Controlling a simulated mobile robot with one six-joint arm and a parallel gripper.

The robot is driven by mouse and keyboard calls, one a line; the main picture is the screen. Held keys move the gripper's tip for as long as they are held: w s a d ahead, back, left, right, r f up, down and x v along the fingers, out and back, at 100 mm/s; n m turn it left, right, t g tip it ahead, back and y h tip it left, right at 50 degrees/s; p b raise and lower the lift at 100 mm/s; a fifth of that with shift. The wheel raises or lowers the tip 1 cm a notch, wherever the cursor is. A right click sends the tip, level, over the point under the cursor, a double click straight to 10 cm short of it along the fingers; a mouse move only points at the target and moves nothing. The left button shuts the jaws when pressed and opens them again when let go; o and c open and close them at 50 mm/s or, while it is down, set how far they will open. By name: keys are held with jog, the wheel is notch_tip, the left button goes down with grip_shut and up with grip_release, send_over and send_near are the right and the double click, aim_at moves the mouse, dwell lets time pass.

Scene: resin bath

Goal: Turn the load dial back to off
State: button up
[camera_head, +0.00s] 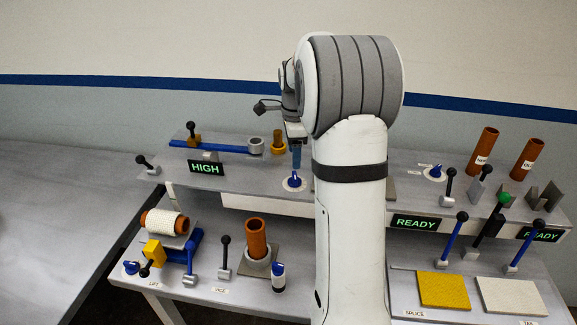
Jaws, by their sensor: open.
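A blue dial knob on a round white plate (293,183) sits on the upper shelf, left of my arm. It looks like the load dial, but its label and pointer setting are too small to read. My gripper (296,160) points down directly above this dial, with blue fingertips close to the knob. It is open; whether the fingers touch or straddle the knob cannot be told. A green-lit display reading HIGH (207,168) stands on the shelf to the left.
Another blue dial (436,172) is on the shelf right of my arm, and one (131,267) is low at left. Brown tubes (482,146) and levers crowd the right.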

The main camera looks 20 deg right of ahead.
aim_at(295, 174)
jog(key=shift+w+d+f, duration=0.15)
jog(key=shift+d+f, duration=0.05)
jog(key=shift+f, duration=0.05)
notch_tip(295, 174, down, 7)
jog(key=shift+f+p, duration=0.2)
jog(key=shift+p, duration=0.55)
jog(key=shift+c, duration=0.6)
